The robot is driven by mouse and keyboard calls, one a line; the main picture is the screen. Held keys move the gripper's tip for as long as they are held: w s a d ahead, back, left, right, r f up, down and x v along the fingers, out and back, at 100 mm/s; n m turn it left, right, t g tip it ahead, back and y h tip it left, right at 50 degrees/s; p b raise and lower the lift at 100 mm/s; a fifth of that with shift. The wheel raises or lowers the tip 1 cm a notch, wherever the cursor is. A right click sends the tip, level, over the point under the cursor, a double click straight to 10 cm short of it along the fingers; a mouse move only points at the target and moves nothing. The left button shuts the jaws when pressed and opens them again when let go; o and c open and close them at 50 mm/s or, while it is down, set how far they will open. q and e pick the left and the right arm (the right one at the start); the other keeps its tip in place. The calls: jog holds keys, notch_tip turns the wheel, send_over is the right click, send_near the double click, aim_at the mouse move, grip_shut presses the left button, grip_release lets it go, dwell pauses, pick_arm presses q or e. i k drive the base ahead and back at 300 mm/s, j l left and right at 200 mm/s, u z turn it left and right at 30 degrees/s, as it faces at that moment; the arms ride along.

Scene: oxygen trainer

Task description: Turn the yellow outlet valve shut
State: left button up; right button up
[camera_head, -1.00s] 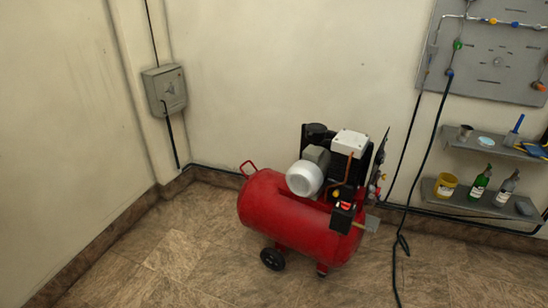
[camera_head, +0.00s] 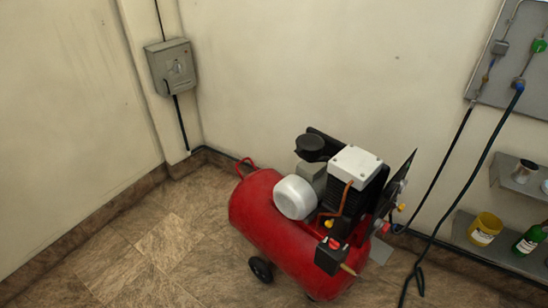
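A red air compressor (camera_head: 265,220) stands on the tiled floor in the head view, with a grey-white motor (camera_head: 295,197) and a white-topped pump block (camera_head: 355,164) on its tank. A small yellow part (camera_head: 401,207) shows at its right side, by the hose; it looks like the yellow outlet valve, but it is too small to tell how its handle is turned. Other small yellow or orange bits sit near the black box (camera_head: 330,255) at the tank's front end. Neither of my grippers is in view.
A grey electrical box (camera_head: 172,67) hangs on the back-left wall. A grey panel (camera_head: 493,82) with fittings and dark hoses is at the upper right. Shelves at right hold a metal cup (camera_head: 523,171), a yellow tub (camera_head: 484,229) and a green bottle (camera_head: 531,239). The floor left of the compressor is clear.

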aim_at(402, 207)
jog(key=i+l+z, duration=0.15)
jog(key=l+z, duration=0.15)
jog(key=z, duration=0.2)
jog(key=i+l+z, duration=0.2)
jog(key=z, duration=0.3)
jog(key=i+l, duration=0.1)
jog(key=i+l+u, duration=0.4)
jog(key=l, duration=0.3)
jog(key=i+l+u, duration=0.4)
jog(key=l, duration=0.4)
jog(key=i, duration=0.05)
